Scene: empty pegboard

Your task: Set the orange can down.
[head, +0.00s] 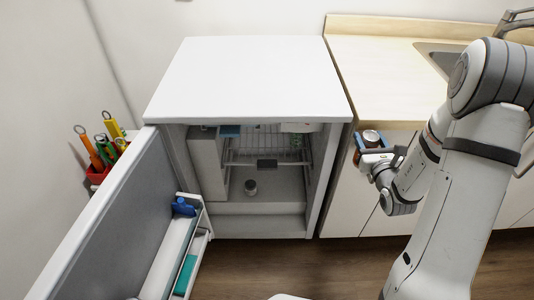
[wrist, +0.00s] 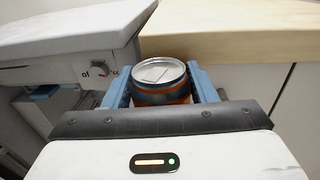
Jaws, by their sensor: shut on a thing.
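The orange can (wrist: 160,77) is upright between the two blue fingers of my gripper (wrist: 160,88), which are shut on its sides. Its silver lid faces up and an orange band shows below a dark rim; its lower part is hidden by my gripper. In the head view the can (head: 371,136) is held in my gripper (head: 372,143), in front of the wooden counter's front edge and right of the open fridge. No surface shows directly under the can.
The wooden counter (head: 375,70) has clear room, with a sink (head: 440,60) at its right. The white fridge top (head: 250,75) is bare. The fridge door (head: 110,225) stands open at left. A small can (head: 250,187) stands inside the fridge. A red tool holder (head: 97,175) is behind the door.

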